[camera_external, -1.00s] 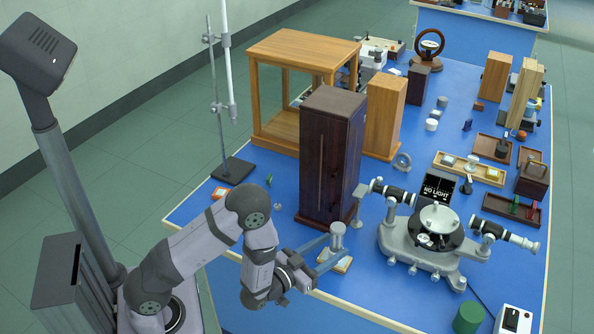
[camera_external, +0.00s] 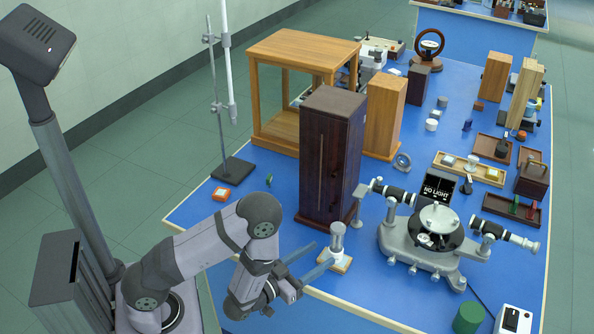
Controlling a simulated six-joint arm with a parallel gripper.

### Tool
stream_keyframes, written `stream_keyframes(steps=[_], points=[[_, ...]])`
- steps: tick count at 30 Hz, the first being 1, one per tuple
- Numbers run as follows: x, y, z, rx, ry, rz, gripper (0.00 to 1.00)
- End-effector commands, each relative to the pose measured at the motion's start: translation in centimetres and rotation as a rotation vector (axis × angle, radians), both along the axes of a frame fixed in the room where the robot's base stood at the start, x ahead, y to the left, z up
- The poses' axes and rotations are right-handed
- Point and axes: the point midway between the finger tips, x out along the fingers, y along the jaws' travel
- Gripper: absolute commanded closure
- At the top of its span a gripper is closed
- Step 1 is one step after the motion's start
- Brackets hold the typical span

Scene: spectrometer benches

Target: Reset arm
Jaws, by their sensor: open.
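My gripper (camera_external: 322,257) is low over the near left edge of the blue bench. Its two fingers are spread apart with nothing between them. A small silvery cylinder on a light wooden base (camera_external: 337,241) stands upright just beyond the fingertips, apart from them as far as I can see. My arm bends down from its base at the lower left.
A tall dark wooden cabinet (camera_external: 331,160) stands behind the gripper. A grey spectrometer (camera_external: 437,232) with two telescopes is to the right. A green cylinder (camera_external: 468,317) is near the front.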

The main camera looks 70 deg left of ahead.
Motion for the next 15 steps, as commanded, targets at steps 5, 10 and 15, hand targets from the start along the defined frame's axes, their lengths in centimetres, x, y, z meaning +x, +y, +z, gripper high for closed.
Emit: stream_keyframes(steps=[5, 10, 15], points=[[0.4, -0.3, 0.1, -0.015, 0.018, -0.011, 0.52], [1.5, -2.0, 0.0, -0.068, 0.103, -0.062, 0.52], [2.5, -4.1, -0.9, -0.138, 0.241, -0.12, 0.52]])
